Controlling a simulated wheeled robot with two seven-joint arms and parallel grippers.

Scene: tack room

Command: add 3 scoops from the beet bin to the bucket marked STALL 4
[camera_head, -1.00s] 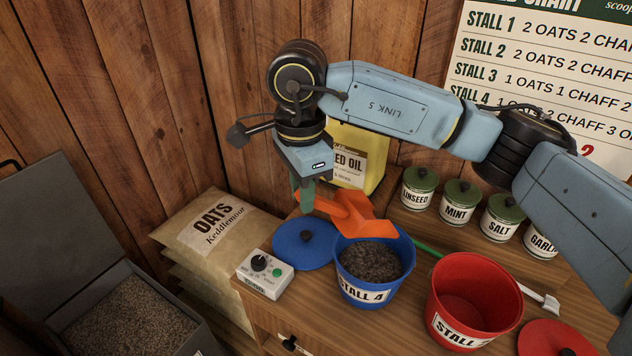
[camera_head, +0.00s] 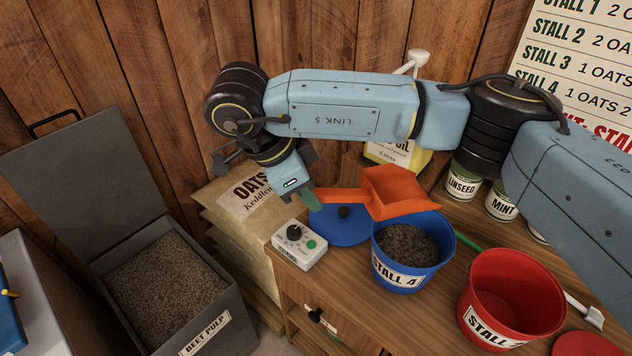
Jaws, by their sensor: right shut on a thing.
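The blue bucket marked STALL 4 (camera_head: 400,277) stands on the wooden counter, with dark brown feed (camera_head: 407,243) inside. My right gripper (camera_head: 312,198) is shut on the handle of an orange scoop (camera_head: 398,192). The scoop's head is above the back rim of the blue bucket. The inside of the scoop is not clearly visible. The beet bin (camera_head: 196,335), labelled BEET PULP, stands at lower left with its grey lid (camera_head: 85,185) raised. It holds brown feed (camera_head: 165,285). My left gripper is not in view.
A red bucket (camera_head: 512,300) stands right of the blue one. A blue lid (camera_head: 338,228) and a small device with a dial (camera_head: 300,246) lie left of it. Oats sacks (camera_head: 243,200) stand between bin and counter. A yellow oil container (camera_head: 400,155) and jars (camera_head: 462,184) stand behind.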

